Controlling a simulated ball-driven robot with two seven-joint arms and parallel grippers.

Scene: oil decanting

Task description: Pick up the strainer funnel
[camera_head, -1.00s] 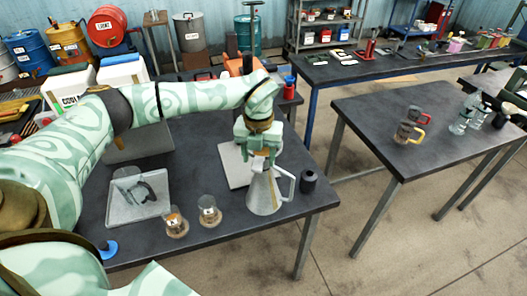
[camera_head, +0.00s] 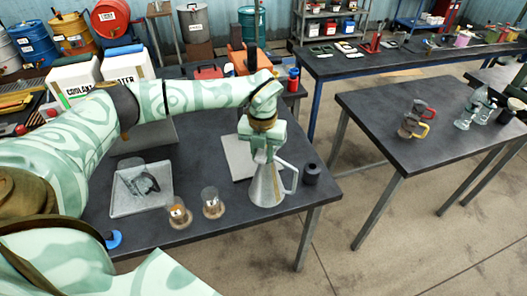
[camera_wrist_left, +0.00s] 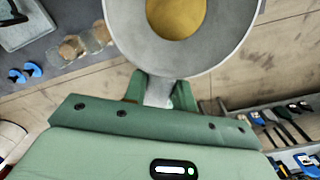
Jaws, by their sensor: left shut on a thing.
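In the left wrist view, the jaws (camera_wrist_left: 160,98) are closed on a short grey tab. The tab joins a wide grey round rim, which I take for the strainer funnel (camera_wrist_left: 232,50), with a gold centre. My right gripper is out of view.
A grey tray (camera_head: 125,208) holds a dark tool.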

